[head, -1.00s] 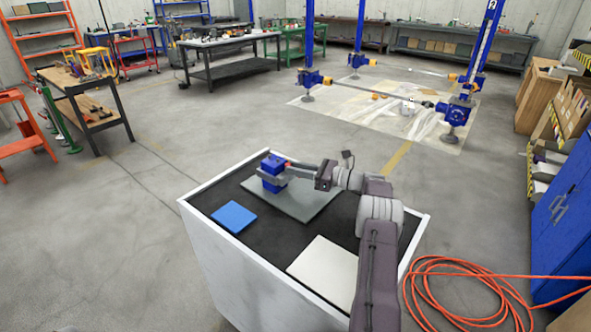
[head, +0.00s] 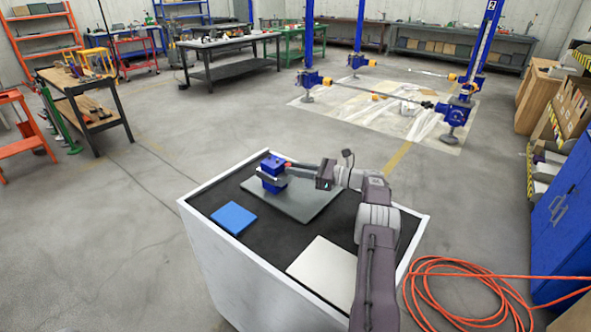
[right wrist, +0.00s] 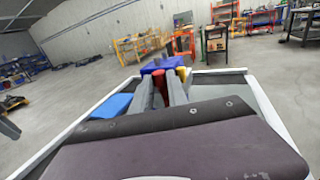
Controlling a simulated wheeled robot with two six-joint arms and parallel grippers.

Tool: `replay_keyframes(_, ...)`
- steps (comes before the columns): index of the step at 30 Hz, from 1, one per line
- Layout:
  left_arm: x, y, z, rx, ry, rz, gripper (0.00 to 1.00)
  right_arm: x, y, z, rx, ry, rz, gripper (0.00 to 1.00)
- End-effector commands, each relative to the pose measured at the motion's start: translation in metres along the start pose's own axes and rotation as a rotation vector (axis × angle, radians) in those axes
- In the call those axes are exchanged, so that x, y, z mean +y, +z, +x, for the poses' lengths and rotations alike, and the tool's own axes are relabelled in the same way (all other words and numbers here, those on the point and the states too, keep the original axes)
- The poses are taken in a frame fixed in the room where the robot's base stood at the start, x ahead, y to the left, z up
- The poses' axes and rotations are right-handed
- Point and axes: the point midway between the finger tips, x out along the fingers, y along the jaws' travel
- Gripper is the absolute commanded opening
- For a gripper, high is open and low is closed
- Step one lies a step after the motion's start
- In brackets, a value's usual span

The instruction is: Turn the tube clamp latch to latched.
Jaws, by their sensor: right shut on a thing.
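The tube clamp (head: 271,166) is a blue block with a grey band across its front, standing on a dark grey plate (head: 305,206). Its blue top also shows in the right wrist view (right wrist: 170,64), beyond my fingers. A red latch handle (right wrist: 158,80) shows there between the fingers, with a yellow part (right wrist: 181,74) beside it. My right gripper (head: 291,166) reaches in from the right and is shut on the red handle at the clamp's right side. The fingers hide much of the handle, so I cannot tell its exact angle. My left gripper is out of view.
The clamp's plate lies on a black-topped cart with a raised white rim (head: 221,174). A blue pad (head: 233,218) lies left of the plate and a pale board (head: 324,270) nearer the front. An orange hose (head: 455,280) coils on the floor at right.

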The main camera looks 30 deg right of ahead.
Motion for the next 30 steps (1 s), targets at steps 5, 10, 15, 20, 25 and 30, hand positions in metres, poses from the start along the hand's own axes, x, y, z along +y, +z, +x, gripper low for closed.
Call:
replay_keyframes(5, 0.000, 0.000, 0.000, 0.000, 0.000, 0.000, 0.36, 0.001, -0.001, 0.000, 0.001, 0.002, 0.002, 0.00)
replay_keyframes(10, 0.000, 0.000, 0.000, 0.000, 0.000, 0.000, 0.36, 0.001, -0.001, 0.001, 0.001, 0.002, 0.002, 0.00)
replay_keyframes(15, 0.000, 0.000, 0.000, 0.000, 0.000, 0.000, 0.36, 0.001, -0.001, 0.000, 0.001, 0.002, 0.002, 0.41)
replay_keyframes(20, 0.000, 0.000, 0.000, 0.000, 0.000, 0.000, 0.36, 0.000, -0.001, 0.000, 0.001, 0.001, 0.001, 0.41)
replay_keyframes(25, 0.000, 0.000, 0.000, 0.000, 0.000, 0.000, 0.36, 0.000, -0.001, -0.009, 0.001, -0.001, 0.001, 0.41)
replay_keyframes(30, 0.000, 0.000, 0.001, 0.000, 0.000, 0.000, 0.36, -0.001, -0.001, -0.047, 0.001, -0.003, 0.001, 0.41)
